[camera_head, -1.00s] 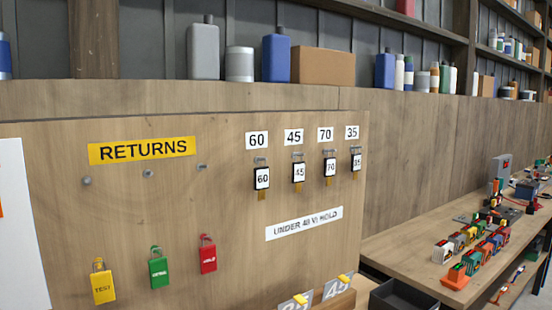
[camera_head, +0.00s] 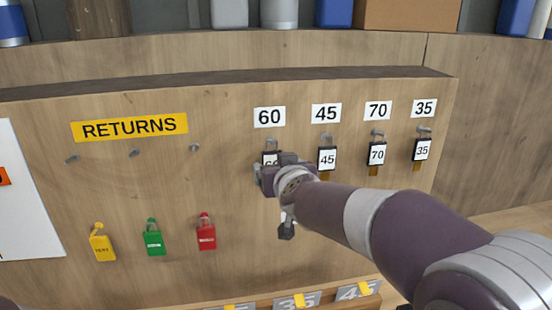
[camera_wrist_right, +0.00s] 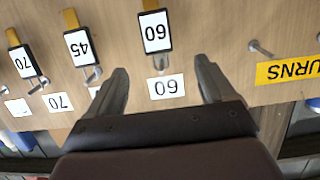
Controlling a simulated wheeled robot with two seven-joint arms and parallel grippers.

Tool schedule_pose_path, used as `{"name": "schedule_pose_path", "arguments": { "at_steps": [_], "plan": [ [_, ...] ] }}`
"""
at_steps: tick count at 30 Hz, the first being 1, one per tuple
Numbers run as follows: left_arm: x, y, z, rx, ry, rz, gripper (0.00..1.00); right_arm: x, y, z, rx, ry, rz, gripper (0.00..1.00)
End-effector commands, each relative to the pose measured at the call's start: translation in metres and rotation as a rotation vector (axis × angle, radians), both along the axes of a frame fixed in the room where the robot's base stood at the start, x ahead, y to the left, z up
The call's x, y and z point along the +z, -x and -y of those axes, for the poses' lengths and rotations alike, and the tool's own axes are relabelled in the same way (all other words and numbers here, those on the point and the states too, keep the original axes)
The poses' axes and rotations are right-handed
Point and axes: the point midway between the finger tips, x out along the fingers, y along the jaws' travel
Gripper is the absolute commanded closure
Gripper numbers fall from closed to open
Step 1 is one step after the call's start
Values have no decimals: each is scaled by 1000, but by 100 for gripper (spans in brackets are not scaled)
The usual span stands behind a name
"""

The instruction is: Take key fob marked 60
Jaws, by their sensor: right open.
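The key fob marked 60 (camera_wrist_right: 155,32) is a black-framed white tag with a yellow strip. It hangs from a hook under the white 60 label (camera_wrist_right: 166,87), upside down in the right wrist view. In the head view my right gripper covers most of the fob (camera_head: 271,156); only its top shows. My right gripper (camera_wrist_right: 160,70) is open and empty. Its fingers appear on either side of the 60 label, with the fob beyond them in the picture. I cannot tell the remaining gap to the board. My left gripper is not in view.
Fobs 45 (camera_head: 327,158), 70 (camera_head: 376,154) and 35 (camera_head: 422,149) hang to the right. A RETURNS sign (camera_head: 129,128) is above bare hooks. Yellow (camera_head: 102,247), green (camera_head: 154,242) and red (camera_head: 206,236) tags hang lower left.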

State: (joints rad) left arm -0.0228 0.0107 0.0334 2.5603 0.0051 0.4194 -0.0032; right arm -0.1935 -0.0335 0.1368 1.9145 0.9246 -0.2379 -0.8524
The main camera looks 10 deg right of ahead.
Motion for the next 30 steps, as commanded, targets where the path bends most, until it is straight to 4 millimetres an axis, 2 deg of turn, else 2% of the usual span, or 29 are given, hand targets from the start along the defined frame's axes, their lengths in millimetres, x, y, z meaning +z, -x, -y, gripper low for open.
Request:
{"name": "schedule_pose_path", "arguments": {
  "at_steps": [1, 6, 12, 16, 23, 24, 29, 30],
  "plan": [
    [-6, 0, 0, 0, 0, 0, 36, -8, -12, 1, -2, 1, -2, 17],
    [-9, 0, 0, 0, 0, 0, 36, -21, -53, 1, -1, 1, -4, 17],
    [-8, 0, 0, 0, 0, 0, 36, -29, -86, 1, -1, -1, -4, 17],
    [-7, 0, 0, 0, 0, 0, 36, -31, -95, 1, 0, 0, -3, 17],
    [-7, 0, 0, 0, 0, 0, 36, -32, -96, 1, 1, 0, -3, 17],
    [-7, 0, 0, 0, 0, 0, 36, -32, -96, 1, 1, 0, -3, 20],
    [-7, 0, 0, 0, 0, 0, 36, -32, -96, 1, 1, 0, -3, 72],
    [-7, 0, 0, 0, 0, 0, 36, -32, -96, 1, 1, 0, -3, 77]
  ]
}}
